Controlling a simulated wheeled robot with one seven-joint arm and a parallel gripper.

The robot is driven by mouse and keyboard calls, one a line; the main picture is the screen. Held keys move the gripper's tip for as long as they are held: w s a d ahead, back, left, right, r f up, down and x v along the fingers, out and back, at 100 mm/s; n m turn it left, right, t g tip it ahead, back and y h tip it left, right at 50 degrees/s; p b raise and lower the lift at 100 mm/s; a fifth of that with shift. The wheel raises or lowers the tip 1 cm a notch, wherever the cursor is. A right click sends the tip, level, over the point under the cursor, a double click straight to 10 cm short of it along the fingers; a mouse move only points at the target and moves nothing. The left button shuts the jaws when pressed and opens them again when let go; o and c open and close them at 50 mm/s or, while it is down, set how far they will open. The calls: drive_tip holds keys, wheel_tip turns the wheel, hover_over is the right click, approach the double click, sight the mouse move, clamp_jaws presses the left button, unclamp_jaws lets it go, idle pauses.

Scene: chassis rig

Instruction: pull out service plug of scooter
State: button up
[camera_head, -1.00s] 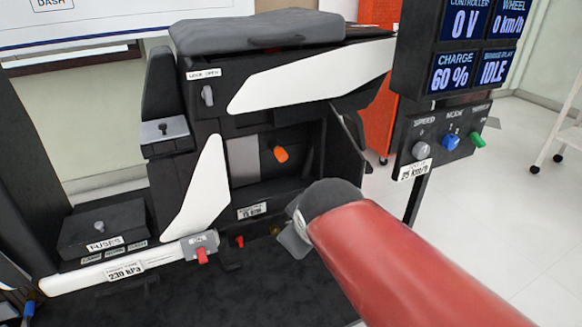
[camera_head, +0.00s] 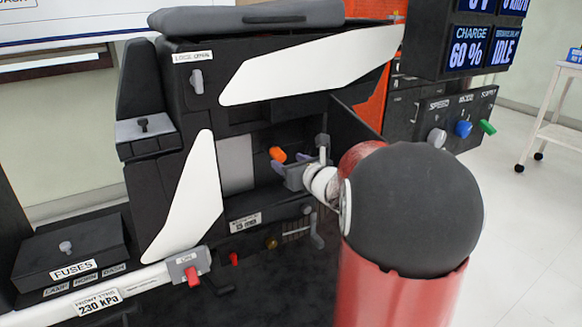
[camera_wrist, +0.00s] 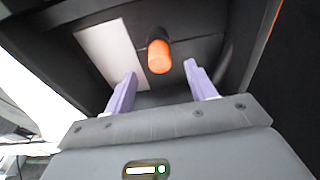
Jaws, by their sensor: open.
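The orange service plug (camera_head: 277,154) sits in the open compartment of the scooter (camera_head: 190,120), next to a grey panel (camera_head: 237,163). In the wrist view the plug (camera_wrist: 159,56) shows as a short orange cylinder beyond the fingertips, roughly centred between them. My gripper (camera_head: 291,158) is at the compartment mouth, just in front of the plug. Its two purple fingers (camera_wrist: 161,82) are spread apart with nothing between them, and they do not appear to touch the plug.
The compartment's open door (camera_head: 357,122) stands at its right. A red lever (camera_head: 192,276) and a red knob (camera_head: 234,258) sit below. The fuse box (camera_head: 70,250) is at lower left. A control panel (camera_head: 458,130) stands at right.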

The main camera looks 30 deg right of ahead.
sight(281, 158)
drive_tip(key=shift+w+a+f, duration=0.1)
drive_tip(key=shift+w+f, duration=0.05)
drive_tip(key=shift+w, duration=0.9)
drive_tip(key=shift+w+d+f, duration=0.1)
drive_tip(key=shift+w+f, duration=0.1)
drive_tip(key=shift+w, duration=0.85)
drive_tip(key=shift+w+a+f, duration=0.1)
drive_tip(key=shift+w+f, duration=0.05)
drive_tip(key=shift+w, duration=0.9)
drive_tip(key=c, duration=1.1)
drive_tip(key=shift+s+f+b, duration=0.15)
drive_tip(key=shift+s+b, duration=0.4)
drive_tip(key=shift+s, duration=0.75)
drive_tip(key=shift+s+f+b, duration=0.1)
drive_tip(key=shift+s+b, duration=0.45)
drive_tip(key=shift+s, duration=0.7)
drive_tip(key=shift+s+f+b, duration=0.15)
drive_tip(key=shift+s+b, duration=0.35)
drive_tip(key=shift+s, duration=0.75)
drive_tip(key=shift+s+f+b, duration=0.1)
drive_tip(key=shift+s+b, duration=0.4)
drive_tip(key=shift+s, duration=0.7)
